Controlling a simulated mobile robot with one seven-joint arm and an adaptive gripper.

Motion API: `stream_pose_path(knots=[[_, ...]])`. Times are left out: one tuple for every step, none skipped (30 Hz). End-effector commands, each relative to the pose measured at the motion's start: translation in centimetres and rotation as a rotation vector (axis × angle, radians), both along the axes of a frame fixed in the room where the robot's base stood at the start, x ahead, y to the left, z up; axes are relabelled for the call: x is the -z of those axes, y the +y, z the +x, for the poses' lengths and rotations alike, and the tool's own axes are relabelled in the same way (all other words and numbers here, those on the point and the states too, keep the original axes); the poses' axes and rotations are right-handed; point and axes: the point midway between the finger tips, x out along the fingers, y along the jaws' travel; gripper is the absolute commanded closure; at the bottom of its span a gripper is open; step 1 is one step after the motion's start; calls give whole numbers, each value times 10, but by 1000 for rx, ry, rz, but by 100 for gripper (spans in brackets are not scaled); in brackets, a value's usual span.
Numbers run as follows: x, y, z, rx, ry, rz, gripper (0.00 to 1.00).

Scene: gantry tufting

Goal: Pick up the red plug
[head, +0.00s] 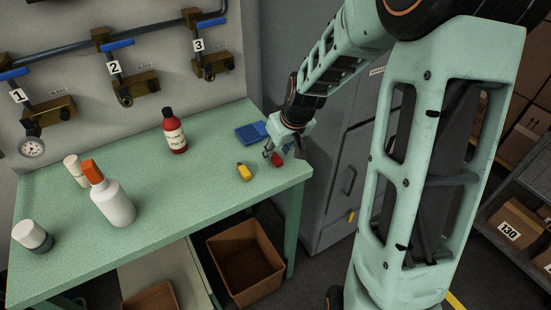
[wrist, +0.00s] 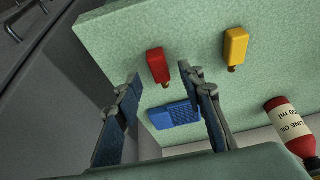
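The red plug (head: 277,159) lies on the green table (head: 200,222) near its right end, beside my gripper (head: 275,149). In the wrist view the red plug (wrist: 158,66) lies just beyond the fingertips, in line with the gap between them. My gripper (wrist: 160,82) is open, with its two fingers spread and nothing between them. The plug is apart from both fingers in the wrist view. In the head view the gripper partly covers the plug's surroundings, and I cannot tell the exact height of the fingers above the table.
A yellow plug (head: 244,172) lies to the left of the red one. A red bottle (head: 174,131) and a white spray bottle (head: 112,203) stand farther left. Grey cabinets (head: 338,165) stand beyond the table's right end.

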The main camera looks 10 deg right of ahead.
Motion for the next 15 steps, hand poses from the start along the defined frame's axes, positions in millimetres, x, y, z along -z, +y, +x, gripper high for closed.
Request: stream_pose_path(knots=[[8, 2, 2, -1, 4, 2, 64], [10, 2, 3, -1, 3, 2, 64], [13, 3, 4, -1, 2, 1, 64], [15, 3, 5, -1, 2, 1, 64], [17, 3, 5, -2, 2, 1, 64], [18, 3, 6, -1, 1, 0, 64], [18, 3, 6, -1, 1, -1, 64], [18, 3, 7, -1, 0, 0, 64], [18, 3, 7, 0, 0, 0, 64], [18, 3, 7, 0, 0, 0, 64], [18, 3, 7, 0, 0, 0, 64], [18, 3, 7, 0, 0, 0, 64], [18, 3, 7, 0, 0, 0, 64], [18, 3, 7, 0, 0, 0, 66], [18, 3, 7, 0, 0, 0, 70]])
